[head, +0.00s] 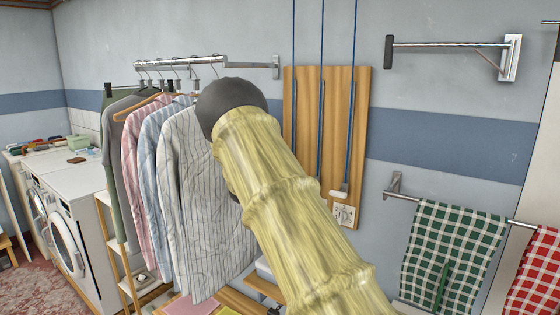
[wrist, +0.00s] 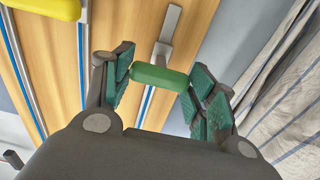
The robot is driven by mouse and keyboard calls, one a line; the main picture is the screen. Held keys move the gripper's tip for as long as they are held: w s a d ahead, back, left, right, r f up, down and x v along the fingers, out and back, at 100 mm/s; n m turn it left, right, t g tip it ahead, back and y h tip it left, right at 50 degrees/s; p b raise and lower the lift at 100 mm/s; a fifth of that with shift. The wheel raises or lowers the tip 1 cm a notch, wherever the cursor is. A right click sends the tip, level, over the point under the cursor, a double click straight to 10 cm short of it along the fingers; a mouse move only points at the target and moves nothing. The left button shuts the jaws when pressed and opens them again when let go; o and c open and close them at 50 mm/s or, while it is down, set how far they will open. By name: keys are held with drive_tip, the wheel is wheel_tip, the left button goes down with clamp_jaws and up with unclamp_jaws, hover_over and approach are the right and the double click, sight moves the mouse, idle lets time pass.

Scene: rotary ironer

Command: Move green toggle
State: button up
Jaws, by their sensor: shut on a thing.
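The green toggle (wrist: 150,75) shows in the wrist view, a rounded bar on a metal slider that rides on a blue-lined rail of the wooden board (wrist: 125,40). My gripper (wrist: 160,77) has its teal-padded fingers on both ends of the toggle and is shut on it. In the head view my own arm covers the gripper and the green toggle. The wooden board (head: 333,90) hangs on the wall there, with three blue vertical cords or rails.
A yellow toggle (wrist: 45,8) sits on a neighbouring rail. A pale toggle (head: 338,193) is low on the right rail, above a wall socket (head: 344,214). Striped shirts (head: 190,190) hang close left of the board. A towel bar with a green checked towel (head: 450,255) is to the right.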

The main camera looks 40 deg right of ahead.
wheel_tip(320, 180, down, 5)
drive_tip(key=shift+s+r+b, duration=0.1)
drive_tip(key=shift+r+b, duration=0.1)
drive_tip(key=shift+b, duration=0.4)
drive_tip(key=shift+f, duration=0.1)
drive_tip(key=o, duration=1.4)
drive_tip(key=shift+o, duration=0.2)
drive_tip(key=shift+a+r, duration=0.1)
drive_tip(key=shift+r, duration=0.1)
drive_tip(key=v, duration=1.1)
drive_tip(key=shift+a, duration=0.4)
drive_tip(key=shift+s+f, duration=0.1)
